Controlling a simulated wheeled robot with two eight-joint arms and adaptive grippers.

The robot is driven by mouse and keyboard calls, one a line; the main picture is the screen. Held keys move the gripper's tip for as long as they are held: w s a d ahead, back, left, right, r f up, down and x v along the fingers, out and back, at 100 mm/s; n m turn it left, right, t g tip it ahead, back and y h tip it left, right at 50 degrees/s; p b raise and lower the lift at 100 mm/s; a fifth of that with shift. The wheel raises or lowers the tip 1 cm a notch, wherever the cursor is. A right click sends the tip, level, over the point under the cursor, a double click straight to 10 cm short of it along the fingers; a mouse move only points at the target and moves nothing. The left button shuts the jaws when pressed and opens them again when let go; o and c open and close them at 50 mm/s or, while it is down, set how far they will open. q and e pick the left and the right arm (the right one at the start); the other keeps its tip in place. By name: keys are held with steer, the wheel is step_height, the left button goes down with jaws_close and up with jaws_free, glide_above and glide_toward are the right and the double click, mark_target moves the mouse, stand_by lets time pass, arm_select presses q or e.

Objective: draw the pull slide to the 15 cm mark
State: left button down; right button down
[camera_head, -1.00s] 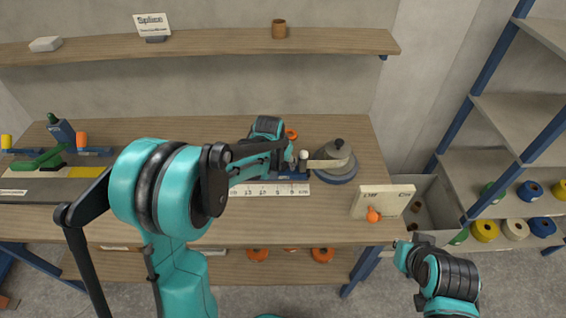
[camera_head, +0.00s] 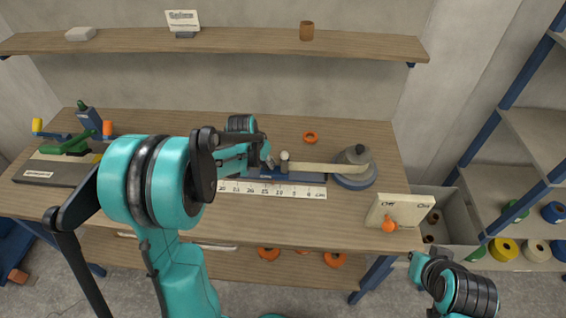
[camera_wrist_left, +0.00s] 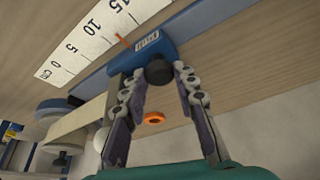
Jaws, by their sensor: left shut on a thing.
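The blue pull slide (camera_wrist_left: 150,47) has a label, a black knob and a red pointer. The pointer stands between the 10 and 15 marks of the white ruler (camera_wrist_left: 72,46), nearer 10. My left gripper (camera_wrist_left: 160,74) is shut on the slide at its black knob, with a finger on each side. In the head view my left gripper (camera_head: 266,158) partly hides the slide. A cream tape strip (camera_head: 322,168) runs from near the slide to the grey-blue roll holder (camera_head: 355,175) on the right. The ruler (camera_head: 270,190) lies in front. My right gripper (camera_head: 418,265) is low at right, its fingers unclear.
A cream box (camera_head: 400,210) stands at the table's front right. A green-handled device (camera_head: 72,145) is at left. The table front is mostly clear.

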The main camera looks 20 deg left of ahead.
arm_select(q)
steer(key=shift+s+a, duration=0.2)
steer(key=shift+a, duration=0.45)
steer(key=shift+s+a, duration=0.15)
steer(key=shift+a, duration=0.5)
steer(key=c, duration=1.2)
jaws_free()
steer(key=v, duration=1.2)
steer(key=shift+d, duration=0.1)
steer(key=s+d+f+n+t, duration=0.1)
steer(key=s+d+t, duration=0.1)
steer(key=s+d, duration=1.2)
steer(key=s, duration=0.2)
steer(key=shift+s+d+f+t+y, duration=0.15)
steer(key=shift+s+d+t+y, duration=0.15)
steer(key=shift+s+t, duration=0.1)
